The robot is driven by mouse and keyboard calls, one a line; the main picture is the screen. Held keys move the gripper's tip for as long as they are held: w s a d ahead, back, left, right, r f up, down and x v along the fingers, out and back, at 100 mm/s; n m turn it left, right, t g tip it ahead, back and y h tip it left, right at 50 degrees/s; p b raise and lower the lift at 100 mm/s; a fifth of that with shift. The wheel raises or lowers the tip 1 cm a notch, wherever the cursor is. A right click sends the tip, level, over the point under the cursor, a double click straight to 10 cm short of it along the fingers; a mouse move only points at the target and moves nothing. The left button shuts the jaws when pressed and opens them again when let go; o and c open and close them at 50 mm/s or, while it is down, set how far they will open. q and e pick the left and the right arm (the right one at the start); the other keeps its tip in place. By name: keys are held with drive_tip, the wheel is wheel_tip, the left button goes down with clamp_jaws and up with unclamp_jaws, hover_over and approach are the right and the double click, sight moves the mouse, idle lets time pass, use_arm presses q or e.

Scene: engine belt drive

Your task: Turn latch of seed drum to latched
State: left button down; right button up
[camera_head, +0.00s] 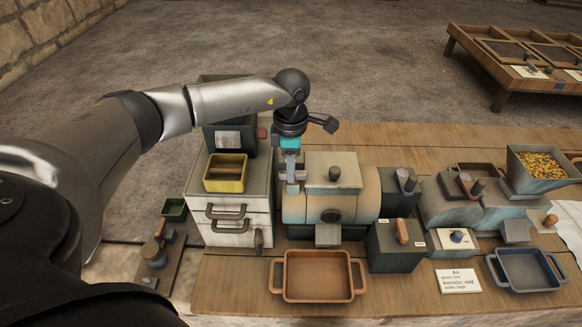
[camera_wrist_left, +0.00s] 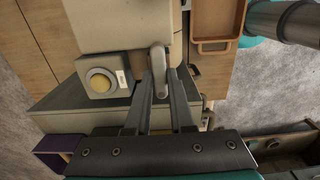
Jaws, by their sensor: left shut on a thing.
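The seed drum (camera_head: 295,207) is a cream, barrel-shaped machine with a boxy top and dark knobs, in the middle of the bench in the head view. My left gripper (camera_head: 292,180) reaches down from above at the drum's left end. In the left wrist view the two fingers of my left gripper (camera_wrist_left: 161,82) are shut on a small grey rounded lever, the latch (camera_wrist_left: 158,56), which stands against the pale drum. The fingers hide the latch in the head view, and I cannot tell its exact angle. My right gripper is not in view.
A drawer cabinet (camera_head: 228,231) with a yellow tray (camera_head: 226,187) stands left of the drum. A brown tray (camera_head: 317,299) lies in front. A dark box with a lever (camera_head: 394,248) and a hopper of yellow grain (camera_head: 543,184) stand to the right.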

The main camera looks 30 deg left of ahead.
use_arm(q)
drive_tip(key=shift+r, duration=0.1)
idle(0.3)
drive_tip(key=c, duration=0.8)
unclamp_jaws()
wheel_tip(320, 180, up, 15)
drive_tip(key=shift+r+b, duration=0.1)
drive_tip(key=shift+b, duration=0.2)
